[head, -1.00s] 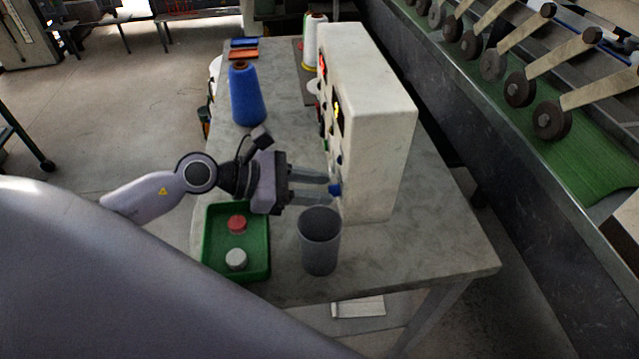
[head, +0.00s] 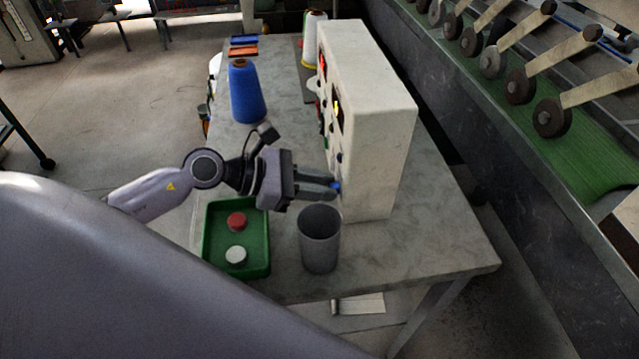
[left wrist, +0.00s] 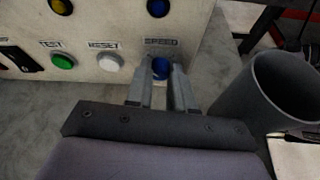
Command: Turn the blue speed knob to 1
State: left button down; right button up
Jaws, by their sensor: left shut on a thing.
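The blue speed knob (left wrist: 161,68) sits low on the front of the white control box (head: 372,110), under the label SPEED. In the head view a bit of the blue knob (head: 337,186) shows at my fingertips. My left gripper (head: 333,188) reaches it from the left and is shut on it. In the left wrist view the two fingers of my left gripper (left wrist: 162,80) stand on either side of the knob. The knob's pointer and any numbers around it cannot be made out. My right gripper is not in view.
A grey cup (head: 320,238) stands just below my left gripper. A green tray (head: 208,240) holds a red and a white cap. A white RESET button (left wrist: 110,62) and a green TEST button (left wrist: 63,61) sit beside the knob. A blue cone (head: 246,92) stands farther back.

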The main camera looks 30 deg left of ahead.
pick_arm(q)
jog(key=n, duration=0.1)
jog(key=n+g+h+b, duration=0.1)
jog(key=shift+w+a+f+n, duration=0.1)
jog(key=shift+w+a+n, duration=0.1)
jog(key=shift+n, duration=0.1)
jog(key=shift+w+n+g+h+b, duration=0.1)
jog(key=shift+n+g+h+b, duration=0.2)
jog(key=shift+n+g+h, duration=0.45)
jog(key=shift+w+a+f+n+g+h+b, duration=0.15)
jog(key=shift+n+g+h+b, duration=0.2)
jog(key=shift+n, duration=0.8)
jog(key=n+h+b, duration=0.1)
jog(key=n, duration=0.1)
jog(key=shift+f+n+g, duration=0.15)
jog(key=shift+n+g, duration=0.15)
jog(key=shift+n, duration=0.1)
jog(key=shift+f+n+h+b, duration=0.15)
jog(key=shift+n+h, duration=0.3)
jog(key=shift+n, duration=0.45)
jog(key=shift+n+h+b, duration=0.25)
jog(key=shift+n+h, duration=0.2)
jog(key=shift+n, duration=0.45)
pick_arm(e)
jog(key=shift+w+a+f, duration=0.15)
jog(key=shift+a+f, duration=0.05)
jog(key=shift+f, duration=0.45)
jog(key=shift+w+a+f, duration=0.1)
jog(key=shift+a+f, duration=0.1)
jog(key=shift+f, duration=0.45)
